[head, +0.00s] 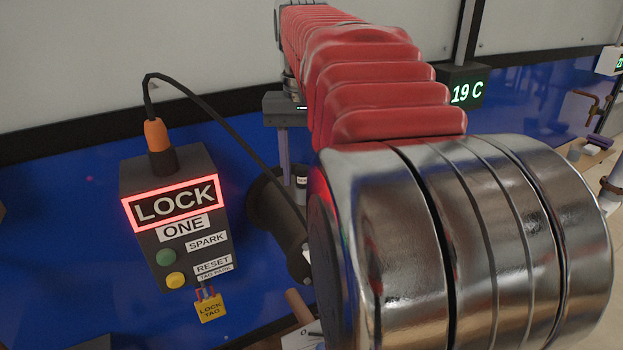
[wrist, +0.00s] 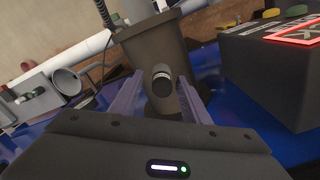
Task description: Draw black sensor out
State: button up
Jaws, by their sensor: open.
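In the wrist view the black sensor (wrist: 162,79) is a short dark cylinder with a paler band, pointing towards me from the side of a dark grey flared housing (wrist: 155,50). My gripper (wrist: 164,82) is open, with one purple-grey finger on each side of the sensor and visible gaps between. I cannot tell how deep the sensor sits. In the head view my gripper (head: 290,180) reaches down beside the dark housing (head: 272,212).
A dark box (head: 175,220) with a red-lit LOCK sign, buttons and a yellow tag (head: 210,307) stands left of the housing. A black cable (head: 215,110) arches from its orange plug (head: 156,136) towards the housing. Pipes and a grey funnel (wrist: 70,82) lie left in the wrist view.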

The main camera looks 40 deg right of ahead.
jog(key=shift+w+a, duration=0.45)
jog(key=shift+s+d, duration=0.3)
jog(key=shift+c, duration=0.2)
jog(key=shift+d, duration=0.1)
jog(key=shift+c, duration=0.6)
jog(key=shift+w+a, duration=0.15)
jog(key=shift+a, duration=0.05)
jog(key=c, duration=0.9)
